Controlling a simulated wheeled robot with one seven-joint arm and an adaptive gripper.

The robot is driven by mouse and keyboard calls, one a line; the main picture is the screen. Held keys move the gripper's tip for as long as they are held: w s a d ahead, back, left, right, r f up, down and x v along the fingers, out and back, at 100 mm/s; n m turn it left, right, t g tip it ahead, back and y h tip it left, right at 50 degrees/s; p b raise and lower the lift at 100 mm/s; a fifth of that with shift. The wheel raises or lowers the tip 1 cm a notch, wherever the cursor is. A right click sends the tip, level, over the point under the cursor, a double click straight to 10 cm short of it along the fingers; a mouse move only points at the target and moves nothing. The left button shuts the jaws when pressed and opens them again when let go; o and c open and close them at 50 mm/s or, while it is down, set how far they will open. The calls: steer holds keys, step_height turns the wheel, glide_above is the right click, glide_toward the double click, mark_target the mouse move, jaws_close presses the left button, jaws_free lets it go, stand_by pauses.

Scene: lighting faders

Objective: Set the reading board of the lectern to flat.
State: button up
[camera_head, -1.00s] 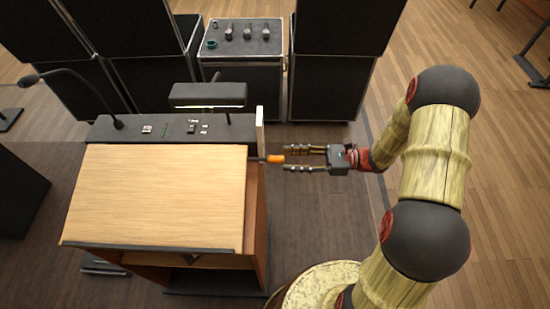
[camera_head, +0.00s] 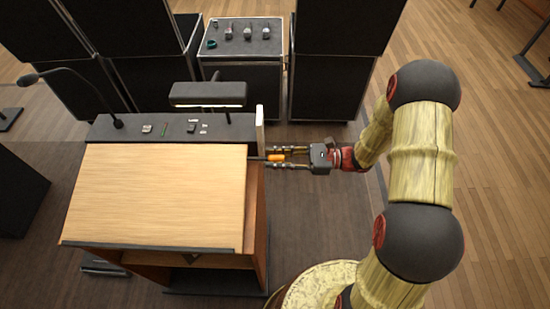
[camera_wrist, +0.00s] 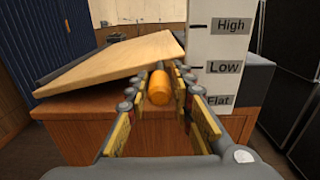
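The lectern's wooden reading board (camera_head: 160,195) is tilted. In the wrist view the board (camera_wrist: 120,65) slopes, its right end raised near the scale. A white scale (camera_wrist: 215,60) marked High, Low and Flat stands beside the board's edge; it also shows in the head view (camera_head: 260,128). An orange knob (camera_wrist: 159,88) sticks out from the board's side, roughly between the Low and Flat marks as seen from the wrist. My gripper (camera_head: 277,158) is open, with its fingers on either side of the orange knob (camera_head: 276,158). Whether the fingers touch it cannot be told.
The lectern's dark top panel (camera_head: 165,129) carries a lamp (camera_head: 207,94), a microphone (camera_head: 75,95) and small controls. Black cases stand behind, one with several small items (camera_head: 240,35) on top. The floor right of the lectern is clear.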

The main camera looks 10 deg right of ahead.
jaws_close()
stand_by(0.4)
step_height(320, 180, down, 6)
steer(key=m, duration=0.2)
steer(key=shift+w+m, duration=0.25)
steer(key=shift+m, duration=0.05)
steer(key=shift+f, duration=0.1)
steer(key=shift+o, duration=2.3)
jaws_free()
steer(key=shift+s, duration=0.15)
